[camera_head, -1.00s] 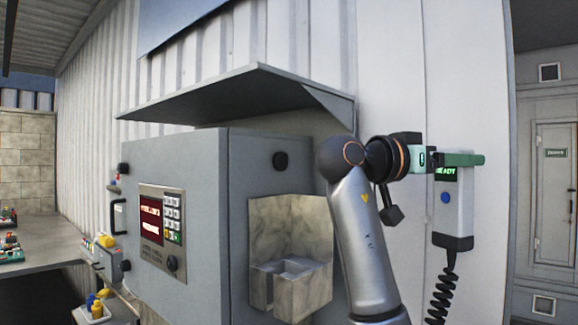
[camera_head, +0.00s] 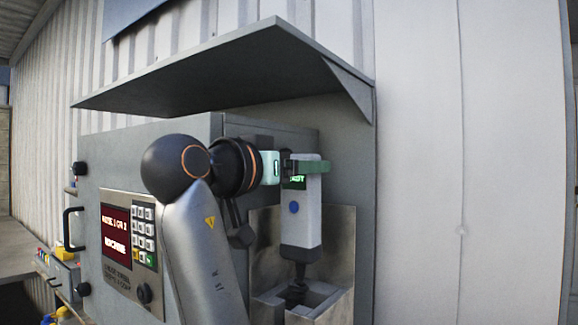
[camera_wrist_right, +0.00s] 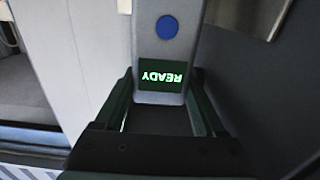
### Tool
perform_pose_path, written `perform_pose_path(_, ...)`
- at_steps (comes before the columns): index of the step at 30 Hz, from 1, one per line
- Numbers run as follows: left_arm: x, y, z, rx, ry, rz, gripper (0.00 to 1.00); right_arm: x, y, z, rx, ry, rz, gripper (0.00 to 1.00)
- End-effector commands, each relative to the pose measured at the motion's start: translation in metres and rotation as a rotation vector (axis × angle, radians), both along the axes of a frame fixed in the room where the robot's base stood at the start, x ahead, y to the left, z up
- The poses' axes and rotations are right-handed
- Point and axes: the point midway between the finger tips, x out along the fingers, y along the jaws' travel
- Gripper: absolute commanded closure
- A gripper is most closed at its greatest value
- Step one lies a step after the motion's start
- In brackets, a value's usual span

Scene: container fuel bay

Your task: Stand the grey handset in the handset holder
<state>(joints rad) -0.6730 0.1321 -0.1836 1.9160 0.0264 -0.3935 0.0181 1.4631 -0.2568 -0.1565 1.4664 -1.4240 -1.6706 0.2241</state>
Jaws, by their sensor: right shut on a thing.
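The grey handset (camera_head: 301,220) is upright, with a lit green READY screen, a blue button and a dark lower end. My right gripper (camera_head: 308,166) is shut on its upper part, green fingers on either side. The right wrist view shows the handset (camera_wrist_right: 168,50) between the fingers (camera_wrist_right: 158,95). The handset holder (camera_head: 341,240) is a stone-grey bracket on the side of the cabinet, with a back plate and a slotted cup. The handset hangs over the cup with its lower end above the rim, apparently apart from it; its exact depth is unclear. The dark cord shows beneath it. My left gripper is not in view.
The grey cabinet (camera_head: 180,130) has a red display (camera_head: 116,234) and a keypad (camera_head: 144,234) on its front. A dark canopy (camera_head: 230,75) juts out above the cabinet and my gripper. The pale wall (camera_head: 470,170) to the right is clear.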

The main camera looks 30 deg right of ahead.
Motion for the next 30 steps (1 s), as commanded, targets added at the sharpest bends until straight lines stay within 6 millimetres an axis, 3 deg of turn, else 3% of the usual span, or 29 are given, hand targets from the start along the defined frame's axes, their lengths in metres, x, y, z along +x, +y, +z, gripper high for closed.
perform_pose_path(23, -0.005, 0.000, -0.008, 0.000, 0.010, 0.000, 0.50, 0.000, 0.000, -0.069, -0.002, -0.001, -0.001, 1.00)
perform_pose_path(30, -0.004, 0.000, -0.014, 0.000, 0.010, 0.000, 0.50, -0.001, 0.000, -0.076, -0.001, -0.002, -0.001, 1.00)
